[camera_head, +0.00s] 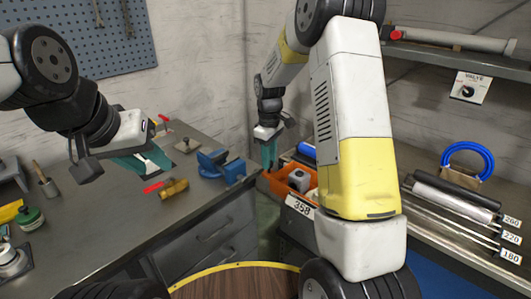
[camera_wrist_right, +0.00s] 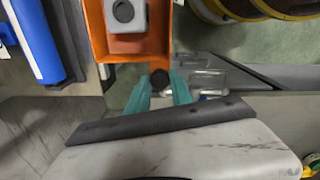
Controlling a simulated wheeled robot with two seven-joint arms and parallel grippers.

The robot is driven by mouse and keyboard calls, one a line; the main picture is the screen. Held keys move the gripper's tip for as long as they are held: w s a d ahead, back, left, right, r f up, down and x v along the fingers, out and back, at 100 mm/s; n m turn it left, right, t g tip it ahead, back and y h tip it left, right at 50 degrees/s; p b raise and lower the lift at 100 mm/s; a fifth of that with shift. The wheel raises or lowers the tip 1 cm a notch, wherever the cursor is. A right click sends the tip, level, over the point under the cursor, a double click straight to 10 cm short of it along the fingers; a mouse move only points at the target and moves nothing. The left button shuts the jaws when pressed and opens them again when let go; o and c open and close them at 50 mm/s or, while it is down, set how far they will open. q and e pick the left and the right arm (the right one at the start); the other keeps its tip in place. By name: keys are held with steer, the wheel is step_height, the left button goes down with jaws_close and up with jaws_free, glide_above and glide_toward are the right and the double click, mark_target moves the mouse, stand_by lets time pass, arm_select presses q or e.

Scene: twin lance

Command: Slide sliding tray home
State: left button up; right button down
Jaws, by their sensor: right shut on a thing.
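The sliding tray is an orange open box (camera_head: 273,184) at the front of the right-hand bench, holding a grey block (camera_head: 299,179). In the right wrist view its orange wall (camera_wrist_right: 98,32) is at the top, with a round black knob (camera_wrist_right: 160,77) at its near end. My right gripper (camera_head: 269,163) points down beside the tray. Its teal fingers, seen in the right wrist view (camera_wrist_right: 160,88), are shut on the knob. My left gripper (camera_head: 152,160) hangs above the left bench, away from the tray; its finger gap is unclear.
A blue vise (camera_head: 215,163) and a brass-coloured tool (camera_head: 174,189) sit on the left bench. A blue cylinder (camera_wrist_right: 36,38) lies left of the tray in the right wrist view. A round wooden top (camera_head: 236,283) is in front. A rod rack (camera_head: 455,205) stands right.

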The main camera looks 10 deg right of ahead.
steer(key=shift+w+a+r, duration=0.1)
steer(key=shift+w+a, duration=0.05)
steer(key=shift+w, duration=0.1)
steer(key=c, duration=1.1)
jaws_free()
steer(key=shift+c, duration=0.2)
steer(key=shift+r, duration=3.85)
steer(key=shift+r, duration=0.1)
steer(key=s+d+r+m+t, duration=0.1)
steer(key=s+r+m+t, duration=0.15)
steer(key=s+r, duration=0.5)
steer(key=s+r+m+t+y, duration=0.1)
steer(key=s+r+m+t, duration=0.1)
steer(key=s, duration=0.8)
steer(key=s+r+m+t+y, duration=0.1)
steer(key=s+m, duration=0.4)
steer(key=s, duration=0.5)
steer(key=shift+d+r+t, duration=0.35)
steer(key=shift+r, duration=0.4)
